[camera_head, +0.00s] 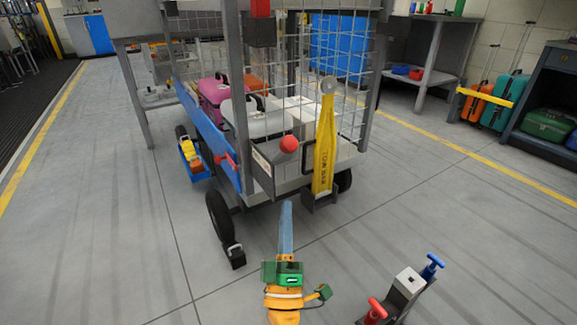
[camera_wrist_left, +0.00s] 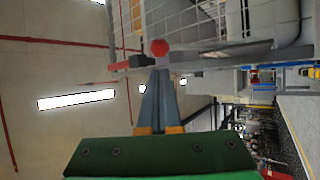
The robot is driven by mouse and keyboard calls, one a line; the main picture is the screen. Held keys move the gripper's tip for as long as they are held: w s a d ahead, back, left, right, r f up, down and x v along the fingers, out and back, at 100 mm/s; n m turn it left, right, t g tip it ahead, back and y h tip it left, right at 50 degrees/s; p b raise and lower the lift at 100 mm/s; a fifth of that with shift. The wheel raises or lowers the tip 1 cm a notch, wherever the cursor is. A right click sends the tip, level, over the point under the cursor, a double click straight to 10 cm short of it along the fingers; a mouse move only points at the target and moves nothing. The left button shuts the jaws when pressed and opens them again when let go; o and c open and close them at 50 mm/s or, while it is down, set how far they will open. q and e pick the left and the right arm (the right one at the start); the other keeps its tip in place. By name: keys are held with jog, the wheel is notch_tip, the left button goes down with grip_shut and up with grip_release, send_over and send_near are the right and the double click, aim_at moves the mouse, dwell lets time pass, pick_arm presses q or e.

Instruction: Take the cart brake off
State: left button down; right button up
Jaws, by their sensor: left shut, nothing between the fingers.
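The cart (camera_head: 262,182) is a grey wire-mesh cart standing in the middle of the head view. A red ball knob (camera_head: 289,144) sits at its near end, beside a grey panel; I cannot tell for certain that it is the brake lever. My left gripper (camera_head: 286,206) is shut and empty, below the knob and apart from it in the picture. In the left wrist view the red knob (camera_wrist_left: 159,47) shows just beyond the closed fingertips (camera_wrist_left: 160,72), with a gap. My right gripper is not in view.
A yellow strap-like tow bar (camera_head: 324,150) stands upright right of the knob. A small dark block (camera_head: 236,257) is at the near wheel (camera_head: 219,216). A grey fixture with red and blue handles (camera_head: 408,283) stands front right.

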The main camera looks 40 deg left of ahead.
aim_at(288, 152)
pick_arm(q)
jog(key=x, duration=0.9)
jog(key=shift+w+a+r, duration=0.1)
jog(key=shift+w+r, duration=0.05)
jog(key=shift+w, duration=0.15)
jog(key=shift+w+a+r, duration=0.2)
jog(key=shift+w, duration=0.05)
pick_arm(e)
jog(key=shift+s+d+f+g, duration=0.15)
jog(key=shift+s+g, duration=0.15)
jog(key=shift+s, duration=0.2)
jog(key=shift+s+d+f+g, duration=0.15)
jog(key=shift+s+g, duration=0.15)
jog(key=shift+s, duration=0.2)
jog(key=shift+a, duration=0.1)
